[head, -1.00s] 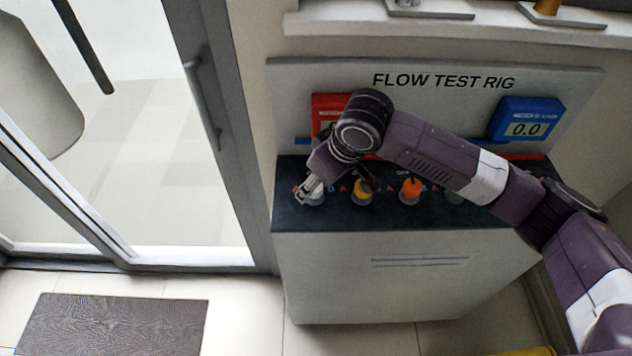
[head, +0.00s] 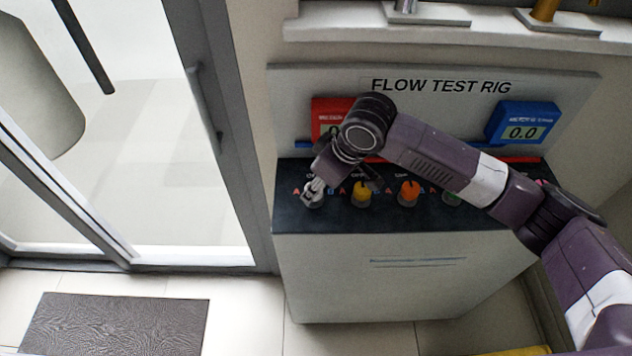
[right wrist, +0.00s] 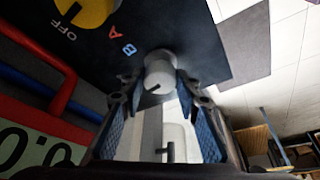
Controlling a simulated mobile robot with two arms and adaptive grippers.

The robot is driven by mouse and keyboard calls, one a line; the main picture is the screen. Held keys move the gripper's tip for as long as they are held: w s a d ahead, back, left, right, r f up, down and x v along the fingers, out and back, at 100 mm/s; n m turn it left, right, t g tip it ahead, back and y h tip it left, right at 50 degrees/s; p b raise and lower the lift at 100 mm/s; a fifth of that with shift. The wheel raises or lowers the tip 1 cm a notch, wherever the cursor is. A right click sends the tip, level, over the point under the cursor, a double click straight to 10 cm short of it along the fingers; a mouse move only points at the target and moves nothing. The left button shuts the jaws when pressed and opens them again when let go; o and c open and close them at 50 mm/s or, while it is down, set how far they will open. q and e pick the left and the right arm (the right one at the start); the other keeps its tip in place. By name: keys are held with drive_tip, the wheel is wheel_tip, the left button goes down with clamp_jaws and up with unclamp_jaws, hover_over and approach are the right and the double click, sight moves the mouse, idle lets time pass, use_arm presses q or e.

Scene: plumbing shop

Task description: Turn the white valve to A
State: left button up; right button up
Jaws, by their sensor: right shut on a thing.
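The white valve (head: 313,202) is the leftmost knob on the dark top of the flow test rig. In the head view it is mostly hidden by my right gripper (head: 313,187). In the right wrist view the white valve (right wrist: 159,70) sits between the fingertips of my right gripper (right wrist: 160,85), which is shut on it. A red A (head: 296,190) is left of the valve and a blue B (head: 330,190) is right of it. I cannot tell which mark the valve points to. My left gripper is not in view.
Yellow (head: 362,193), orange (head: 408,192) and green (head: 452,197) valves stand in a row to the right. A red gauge (head: 324,108), partly hidden by my arm, and a blue gauge (head: 522,124) reading 0.0 are behind. A glass door is at left.

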drive_tip(key=n+p, duration=0.2)
drive_tip(key=shift+w+r+n+g+y, duration=0.2)
drive_tip(key=shift+n+g+y, duration=0.1)
drive_tip(key=shift+g, duration=0.1)
drive_tip(key=n+g+p, duration=0.1)
drive_tip(key=n, duration=0.1)
drive_tip(key=shift+f+n, duration=0.1)
drive_tip(key=shift+n, duration=0.3)
drive_tip(key=shift+w+n+g, duration=0.1)
drive_tip(key=shift+n+g, duration=0.4)
drive_tip(key=shift+n, duration=0.7)
drive_tip(key=shift+n+g+b, duration=0.5)
drive_tip(key=shift+n+b, duration=0.05)
drive_tip(key=shift+n, duration=0.65)
drive_tip(key=o, duration=1.2)
drive_tip(key=shift+c, duration=0.2)
drive_tip(key=shift+f, duration=0.1)
drive_tip(key=v, duration=1.2)
